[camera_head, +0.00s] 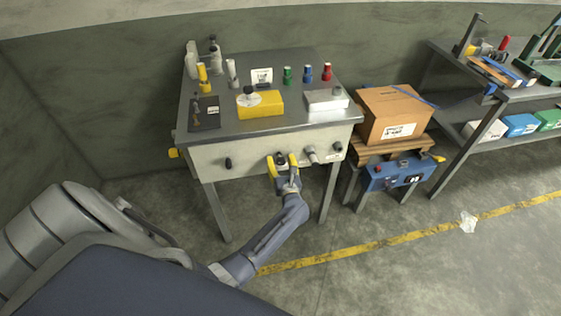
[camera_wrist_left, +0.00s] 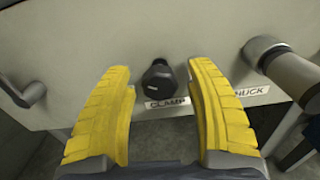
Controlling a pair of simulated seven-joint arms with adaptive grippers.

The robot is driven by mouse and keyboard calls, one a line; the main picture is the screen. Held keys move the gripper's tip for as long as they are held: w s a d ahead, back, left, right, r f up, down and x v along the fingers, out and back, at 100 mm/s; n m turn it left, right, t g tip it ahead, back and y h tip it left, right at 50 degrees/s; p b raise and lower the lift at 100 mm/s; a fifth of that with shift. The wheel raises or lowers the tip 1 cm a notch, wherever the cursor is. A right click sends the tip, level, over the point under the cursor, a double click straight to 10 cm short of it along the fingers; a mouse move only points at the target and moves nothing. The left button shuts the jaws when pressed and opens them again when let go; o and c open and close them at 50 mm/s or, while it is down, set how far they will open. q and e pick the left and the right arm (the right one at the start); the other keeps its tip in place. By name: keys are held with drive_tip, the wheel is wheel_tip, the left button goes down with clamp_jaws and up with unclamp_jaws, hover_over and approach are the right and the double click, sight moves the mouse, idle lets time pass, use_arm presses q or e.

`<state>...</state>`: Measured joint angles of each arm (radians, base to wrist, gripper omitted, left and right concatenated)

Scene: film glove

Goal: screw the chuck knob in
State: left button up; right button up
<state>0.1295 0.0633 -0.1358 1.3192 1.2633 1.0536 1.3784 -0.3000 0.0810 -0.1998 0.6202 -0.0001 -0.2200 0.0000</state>
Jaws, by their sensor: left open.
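My left gripper (camera_head: 281,168) is open, its yellow fingers pointing at the front panel of the workbench. In the left wrist view a black knob (camera_wrist_left: 158,78) shows between the fingertips, with clear gaps on both sides; the label below it reads CLAMP. To its right a grey cylindrical knob (camera_wrist_left: 288,72) sticks out of the panel, above a partly covered label (camera_wrist_left: 250,91) ending in "HUCK". That grey knob also shows in the head view (camera_head: 311,154), just right of the gripper. It is outside the fingers. My right gripper is not in view.
The grey workbench (camera_head: 225,130) carries a yellow box (camera_head: 268,104), a silver box (camera_head: 326,100) and coloured bottles. Another knob (camera_head: 337,147) sits at the panel's right, a dark handle (camera_head: 228,162) at its left. A cardboard box (camera_head: 392,112) stands to the right. Open floor lies in front.

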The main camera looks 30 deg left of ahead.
use_arm(q)
drive_tip(key=shift+o, duration=0.2)
clamp_jaws()
idle(0.4)
